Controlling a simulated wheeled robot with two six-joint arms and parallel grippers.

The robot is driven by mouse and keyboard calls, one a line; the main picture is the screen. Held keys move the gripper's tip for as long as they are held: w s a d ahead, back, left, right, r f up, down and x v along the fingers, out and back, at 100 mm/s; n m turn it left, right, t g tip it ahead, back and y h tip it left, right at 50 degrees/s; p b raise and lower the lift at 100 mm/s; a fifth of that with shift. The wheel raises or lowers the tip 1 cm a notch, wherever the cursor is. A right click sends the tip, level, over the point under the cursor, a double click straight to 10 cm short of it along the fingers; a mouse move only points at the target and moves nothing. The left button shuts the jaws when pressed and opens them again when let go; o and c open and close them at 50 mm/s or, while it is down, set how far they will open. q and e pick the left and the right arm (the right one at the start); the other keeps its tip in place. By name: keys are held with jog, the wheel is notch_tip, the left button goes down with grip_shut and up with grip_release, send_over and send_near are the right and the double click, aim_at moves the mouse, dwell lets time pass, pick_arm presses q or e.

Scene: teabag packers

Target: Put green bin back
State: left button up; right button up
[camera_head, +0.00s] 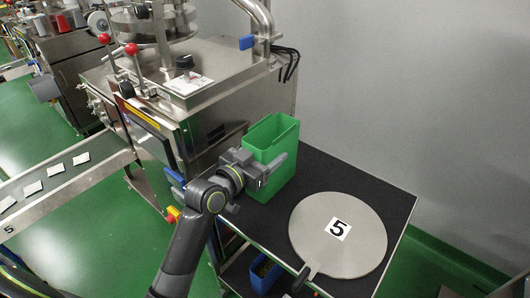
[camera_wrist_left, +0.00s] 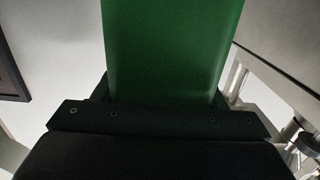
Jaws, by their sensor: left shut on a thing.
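The green bin (camera_head: 284,152) is upright and open at the top, at the back left of the black-topped table (camera_head: 329,174), close to the steel machine. My left gripper (camera_head: 262,172) is shut on the near side of the green bin. In the left wrist view the green bin (camera_wrist_left: 170,50) fills the upper middle, between the dark fingers (camera_wrist_left: 160,115). The bin's base is at or just above the black top; I cannot tell whether it touches. My right gripper is not in view.
A round metal plate (camera_head: 360,247) marked 5, with a dark handle, lies on the table to the right of the bin. A blue bin (camera_head: 264,272) is below the tabletop. The steel machine (camera_head: 222,85) and a conveyor (camera_head: 85,180) with several teabags are at left. A grey wall is behind.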

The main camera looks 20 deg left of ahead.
pick_arm(q)
jog(key=shift+f+b, duration=0.55)
jog(key=shift+f, duration=0.05)
jog(key=o, duration=1.8)
jog(key=b+v, duration=0.1)
jog(key=v, duration=1.6)
jog(key=shift+s+a, duration=0.1)
jog(key=shift+s, duration=0.1)
